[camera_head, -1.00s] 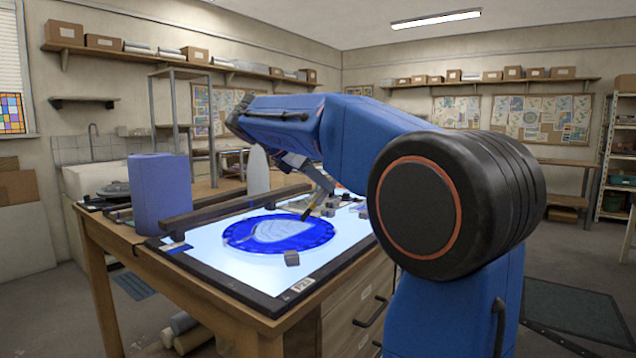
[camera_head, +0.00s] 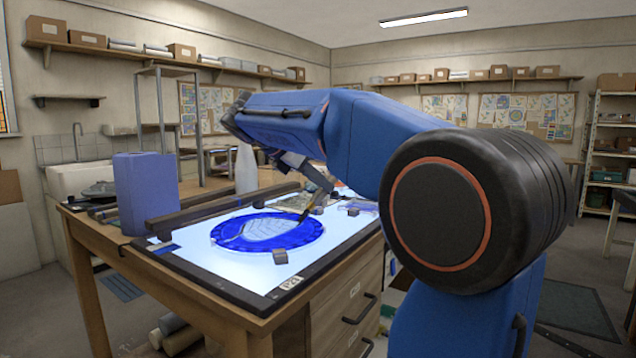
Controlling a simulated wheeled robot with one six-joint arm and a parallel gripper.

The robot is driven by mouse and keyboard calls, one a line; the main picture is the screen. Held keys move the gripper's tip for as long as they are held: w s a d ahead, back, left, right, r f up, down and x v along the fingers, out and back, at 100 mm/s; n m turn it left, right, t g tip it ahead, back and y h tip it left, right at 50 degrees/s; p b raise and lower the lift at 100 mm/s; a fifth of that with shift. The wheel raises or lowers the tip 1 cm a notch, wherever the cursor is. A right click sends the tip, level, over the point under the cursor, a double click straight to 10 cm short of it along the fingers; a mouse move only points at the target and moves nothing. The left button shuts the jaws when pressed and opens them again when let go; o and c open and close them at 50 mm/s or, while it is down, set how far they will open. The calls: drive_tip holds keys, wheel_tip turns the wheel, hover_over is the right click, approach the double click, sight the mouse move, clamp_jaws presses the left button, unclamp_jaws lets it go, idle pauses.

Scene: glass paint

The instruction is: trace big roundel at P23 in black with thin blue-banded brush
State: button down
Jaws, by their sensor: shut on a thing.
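The big roundel (camera_head: 226,231) is a blue-rimmed glass disc with a pale centre bearing dark lines. It lies flat on the lit light table (camera_head: 190,270). A label that seems to read P21 or P23 (camera_head: 291,283) sits on the table's front edge. My gripper (camera_head: 317,183) is over the right side of the light table, largely hidden by my arm. It is shut on a brush (camera_head: 308,209), which slants down to the left. The brush tip is close to the roundel's right rim; I cannot tell whether it touches. The blue band is too small to make out.
A dark bar (camera_head: 215,208) runs along the back of the table. Drawers (camera_head: 345,305) are under the right side.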

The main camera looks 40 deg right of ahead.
drive_tip(key=shift+a, duration=0.1)
drive_tip(key=shift+s+a+f, duration=0.1)
drive_tip(key=shift+s+a, duration=0.75)
drive_tip(key=shift+a, duration=0.1)
drive_tip(key=shift+a, duration=0.1)
drive_tip(key=shift+s+a, duration=0.2)
drive_tip(key=shift+a, duration=0.4)
drive_tip(key=shift+s+a, duration=0.2)
drive_tip(key=shift+a, duration=0.35)
drive_tip(key=shift+a, duration=0.15)
drive_tip(key=shift+s+a, duration=0.2)
drive_tip(key=shift+a, duration=0.35)
drive_tip(key=shift+s+a, duration=0.2)
drive_tip(key=shift+a, duration=0.3)
